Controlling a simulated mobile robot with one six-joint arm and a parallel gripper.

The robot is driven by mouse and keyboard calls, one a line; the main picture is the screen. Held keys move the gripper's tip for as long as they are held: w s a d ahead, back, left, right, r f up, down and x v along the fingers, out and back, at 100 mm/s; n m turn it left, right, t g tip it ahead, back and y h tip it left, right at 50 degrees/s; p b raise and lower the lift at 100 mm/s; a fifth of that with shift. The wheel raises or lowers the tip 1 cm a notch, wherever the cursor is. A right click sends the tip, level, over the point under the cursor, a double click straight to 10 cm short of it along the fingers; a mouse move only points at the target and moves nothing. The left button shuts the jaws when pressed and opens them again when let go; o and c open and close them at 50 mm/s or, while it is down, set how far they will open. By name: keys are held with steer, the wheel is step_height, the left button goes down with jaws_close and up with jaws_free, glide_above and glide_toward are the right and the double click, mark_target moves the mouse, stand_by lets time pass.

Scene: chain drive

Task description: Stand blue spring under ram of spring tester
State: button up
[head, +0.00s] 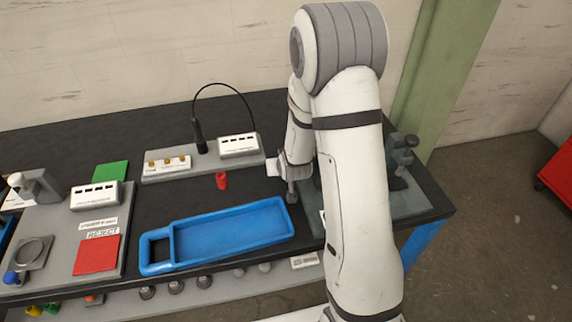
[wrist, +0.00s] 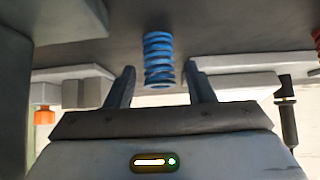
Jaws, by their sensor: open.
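The blue spring (wrist: 159,58) shows in the wrist view, its coils between and just beyond the two fingertips of my gripper (wrist: 160,80). The jaws are open, with a gap visible on each side of the spring. The wrist picture looks upside down, and the spring appears to stand on the dark bench top. In the head view my gripper (head: 290,195) is low over the bench, and the spring is hidden there. The spring tester (head: 403,155) seems to be the grey machine behind my arm at the right; its ram is hidden.
A red spring (head: 221,181) stands left of my gripper. A blue tray (head: 235,228) lies in front. A grey panel with a gooseneck probe (head: 199,135) stands behind. Left are a green pad (head: 111,172) and a red reject pad (head: 97,255). Bare bench lies between.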

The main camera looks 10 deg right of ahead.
steer(key=s+r+g, duration=0.3)
steer(key=s+r, duration=0.7)
steer(key=s, duration=0.4)
steer(key=s+r+g, duration=0.3)
steer(key=s+r, duration=0.7)
steer(key=s, duration=0.4)
steer(key=shift+s+d+r+b, duration=0.25)
steer(key=shift+d+r+b, duration=0.1)
steer(key=shift+b, duration=0.1)
steer(key=shift+o, duration=0.4)
steer(key=shift+a, duration=0.1)
steer(key=w+f+t, duration=0.2)
steer(key=w+f, duration=0.3)
steer(key=w, duration=0.3)
steer(key=w+f+t, duration=0.1)
steer(key=w+f, duration=0.4)
steer(key=w, duration=0.3)
steer(key=w+f+t+b, duration=0.1)
steer(key=w+f+t, duration=0.1)
steer(key=w+f, duration=0.4)
steer(key=shift+w+a+t, duration=0.15)
steer(key=shift+w+a, duration=0.05)
steer(key=shift+w, duration=0.3)
steer(key=shift+w+a+t, duration=0.15)
steer(key=shift+w, duration=0.3)
steer(key=shift+p+x, duration=0.85)
steer(key=shift+x, duration=3.4)
steer(key=shift+w+d+r, duration=0.1)
